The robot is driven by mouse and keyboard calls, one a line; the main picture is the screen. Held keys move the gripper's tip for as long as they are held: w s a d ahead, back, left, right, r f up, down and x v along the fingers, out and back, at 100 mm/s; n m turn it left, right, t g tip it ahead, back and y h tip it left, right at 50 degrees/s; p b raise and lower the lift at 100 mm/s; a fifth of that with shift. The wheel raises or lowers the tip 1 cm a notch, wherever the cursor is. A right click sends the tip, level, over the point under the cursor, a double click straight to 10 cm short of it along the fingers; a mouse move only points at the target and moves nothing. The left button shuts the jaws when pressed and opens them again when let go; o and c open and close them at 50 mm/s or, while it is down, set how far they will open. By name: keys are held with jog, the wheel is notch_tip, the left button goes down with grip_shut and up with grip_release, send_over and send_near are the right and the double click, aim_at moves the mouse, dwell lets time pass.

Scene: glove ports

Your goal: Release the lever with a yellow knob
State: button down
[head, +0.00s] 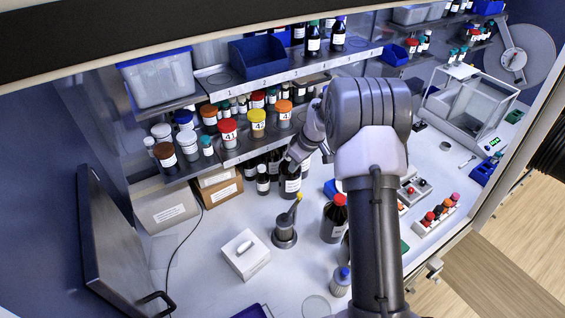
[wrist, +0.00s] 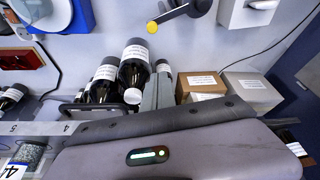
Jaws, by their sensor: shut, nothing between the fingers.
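The lever has a yellow knob (head: 299,196) at the top of a short grey arm, which leans up and right from a round grey base (head: 285,236) on the bench. In the wrist view the yellow knob (wrist: 152,27) shows at the top, on the end of a dark arm. My gripper (head: 289,163) is shut and empty, by the dark bottles under the shelf, above and behind the knob and apart from it. In the wrist view only part of my gripper (wrist: 157,92) shows, in front of the bottles.
Dark bottles (head: 290,184) stand close by my gripper. A red-capped brown bottle (head: 333,220) stands right of the lever. A white block (head: 246,256) lies to its front left. Cardboard boxes (head: 221,189) stand behind left. Shelves with jars (head: 228,132) hang above.

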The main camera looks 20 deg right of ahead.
jog(key=s, duration=0.1)
jog(key=p, duration=0.2)
send_over(294, 204)
jog(key=w+d, duration=0.2)
jog(key=w, duration=0.1)
notch_tip(294, 204, down, 10)
jog(key=shift+s+a, duration=0.1)
jog(key=shift+s, duration=0.05)
dwell(0.4)
